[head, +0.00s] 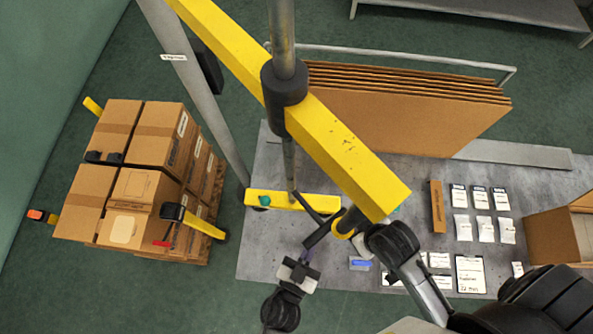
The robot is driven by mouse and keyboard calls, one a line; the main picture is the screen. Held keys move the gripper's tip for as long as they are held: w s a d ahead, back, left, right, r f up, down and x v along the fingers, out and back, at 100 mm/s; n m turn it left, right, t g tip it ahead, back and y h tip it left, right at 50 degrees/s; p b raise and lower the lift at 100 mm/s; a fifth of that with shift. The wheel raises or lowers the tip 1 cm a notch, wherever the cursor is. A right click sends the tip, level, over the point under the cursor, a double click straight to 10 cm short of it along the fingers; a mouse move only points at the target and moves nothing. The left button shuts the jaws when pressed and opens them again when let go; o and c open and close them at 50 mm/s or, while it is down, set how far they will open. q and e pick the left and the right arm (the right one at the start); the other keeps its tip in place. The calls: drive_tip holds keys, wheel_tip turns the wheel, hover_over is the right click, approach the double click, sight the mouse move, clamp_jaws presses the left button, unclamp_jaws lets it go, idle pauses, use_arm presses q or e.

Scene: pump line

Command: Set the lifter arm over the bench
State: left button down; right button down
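The lifter arm is a long yellow beam (345,148) that runs from the upper left to the lower right, with its near end above the grey bench (262,248). A dark collar (284,86) on a grey tube sits on the beam. Below the tube, a yellow crossbar (272,200) and a dark crossed handle (320,232) show over the bench. My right gripper (349,224) is at the beam's near end, partly hidden; its grip is unclear. My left gripper (299,268) is just below the handle, seemingly apart from it; its fingers are too small to read.
A stack of cartons (155,132) stands left of the bench. Flat cardboard sheets (400,118) stand in a rack at the back. Labels and packets (470,274) lie on the bench's right, near an open carton (553,235). A grey post (196,88) rises left of the bench.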

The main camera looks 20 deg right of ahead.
use_arm(q)
drive_tip(key=b+v, duration=0.1)
drive_tip(key=v, duration=0.5)
drive_tip(key=shift+a+f, duration=0.25)
drive_tip(key=shift+a, duration=0.1)
idle(0.3)
drive_tip(key=w+a+f+n+g+y, duration=0.1)
drive_tip(key=a+f+n+g+y, duration=0.1)
drive_tip(key=a+f+y, duration=0.35)
drive_tip(key=w+a+f+n+g+y, duration=0.1)
drive_tip(key=w+a+f+g+y, duration=0.1)
drive_tip(key=a+y, duration=0.55)
drive_tip(key=s+a+r+n+g+p, duration=0.1)
drive_tip(key=a+r+n+g+p, duration=0.2)
drive_tip(key=a+r, duration=0.8)
wheel_tip(320, 180, up, 4)
drive_tip(key=n+p, duration=0.2)
drive_tip(key=p, duration=0.2)
drive_tip(key=shift+s+f+g+y+p, duration=0.2)
drive_tip(key=shift+g+y+p, duration=0.1)
drive_tip(key=shift+p, duration=0.1)
